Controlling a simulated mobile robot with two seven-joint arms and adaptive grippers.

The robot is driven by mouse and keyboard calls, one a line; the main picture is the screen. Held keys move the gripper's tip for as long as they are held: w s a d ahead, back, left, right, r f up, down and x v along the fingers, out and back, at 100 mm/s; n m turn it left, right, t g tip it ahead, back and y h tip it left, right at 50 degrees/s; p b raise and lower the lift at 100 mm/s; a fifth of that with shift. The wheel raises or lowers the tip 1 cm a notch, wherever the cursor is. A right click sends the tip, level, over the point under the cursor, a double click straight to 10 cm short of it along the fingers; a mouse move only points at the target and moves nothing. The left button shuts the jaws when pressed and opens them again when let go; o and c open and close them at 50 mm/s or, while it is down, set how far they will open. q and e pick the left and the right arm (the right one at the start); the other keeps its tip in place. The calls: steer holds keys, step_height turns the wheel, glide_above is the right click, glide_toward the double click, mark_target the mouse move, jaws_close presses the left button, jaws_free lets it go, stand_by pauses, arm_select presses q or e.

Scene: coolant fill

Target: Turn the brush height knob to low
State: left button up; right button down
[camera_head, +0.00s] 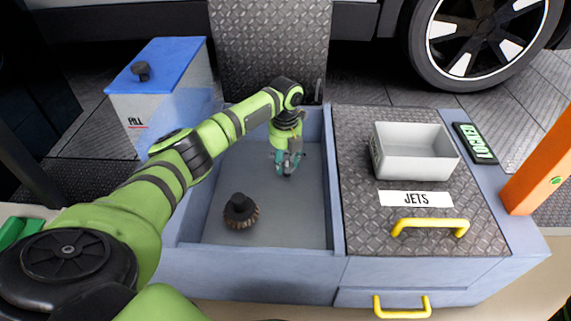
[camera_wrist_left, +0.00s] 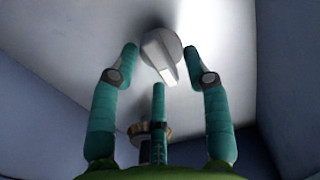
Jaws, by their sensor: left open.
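A round grey-white knob (camera_wrist_left: 161,50) with a raised bar shows in the left wrist view, set on a pale panel. Its bar slants from upper left to lower right. My left gripper (camera_head: 287,164) is inside the open blue-grey bin in the head view. Its teal fingers are spread and empty. In the wrist view two fingers flank the knob, one on each side, with a third finger below it; I cannot tell whether any touches it. In the head view the knob is not clearly visible near my gripper. My right gripper is not in view.
A dark round brush (camera_head: 240,211) stands on the bin floor (camera_head: 275,232). To the right are a grey tray (camera_head: 414,152), a JETS label (camera_head: 416,199) and a yellow handle (camera_head: 430,227). A blue-lidded FILL box (camera_head: 160,98) stands at left, an orange post (camera_head: 540,165) at right.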

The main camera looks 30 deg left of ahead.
arm_select(q)
steer(key=shift+c, duration=0.4)
jaws_close()
